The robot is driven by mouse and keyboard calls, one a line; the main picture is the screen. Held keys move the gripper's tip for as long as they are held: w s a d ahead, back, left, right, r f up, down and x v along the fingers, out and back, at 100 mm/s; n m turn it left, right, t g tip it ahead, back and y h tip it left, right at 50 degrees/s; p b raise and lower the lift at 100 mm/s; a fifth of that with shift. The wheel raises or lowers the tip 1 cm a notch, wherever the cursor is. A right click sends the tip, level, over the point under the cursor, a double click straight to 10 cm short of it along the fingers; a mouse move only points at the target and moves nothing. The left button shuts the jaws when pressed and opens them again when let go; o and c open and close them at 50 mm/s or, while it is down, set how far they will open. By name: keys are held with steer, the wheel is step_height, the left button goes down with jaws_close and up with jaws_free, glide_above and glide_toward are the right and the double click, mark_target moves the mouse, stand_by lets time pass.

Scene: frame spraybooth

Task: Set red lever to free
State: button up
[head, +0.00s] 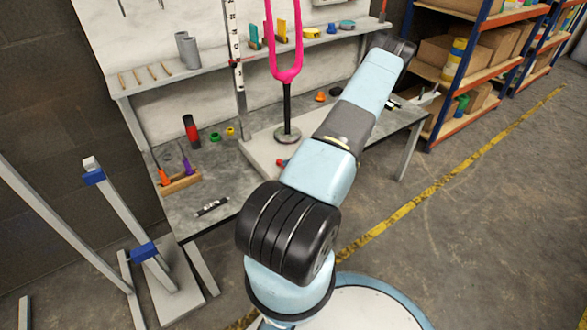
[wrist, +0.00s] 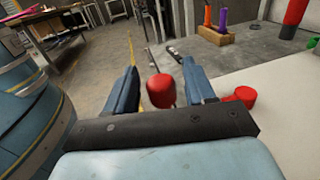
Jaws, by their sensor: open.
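My gripper (wrist: 160,88) is open in the wrist view, with one blue finger on each side. A rounded red knob (wrist: 161,90) shows between the fingers; it looks like the lever's grip, but I cannot tell whether a finger touches it. A second, shorter red piece (wrist: 241,95) sits just right of the right finger, by the pale plate (wrist: 285,125). In the head view a small red piece (head: 281,162) shows on the pale base plate (head: 262,160), left of my arm. My arm hides the gripper there. The lever's setting marks are not readable.
A pink fork (head: 286,72) stands upright on a black post on the plate. A tool block (head: 180,183) with screwdrivers, a red-and-black tool (head: 192,131) and small rings are on the bench (head: 222,180). A shelf (head: 180,72) runs behind. Floor right is clear.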

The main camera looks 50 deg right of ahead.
steer(key=shift+r, duration=0.3)
step_height(320, 180, up, 2)
steer(key=shift+r, duration=0.1)
steer(key=s+a+r, duration=0.8)
steer(key=s+r, duration=0.2)
steer(key=s, duration=0.1)
steer(key=shift+a, duration=0.2)
steer(key=shift+s, duration=0.1)
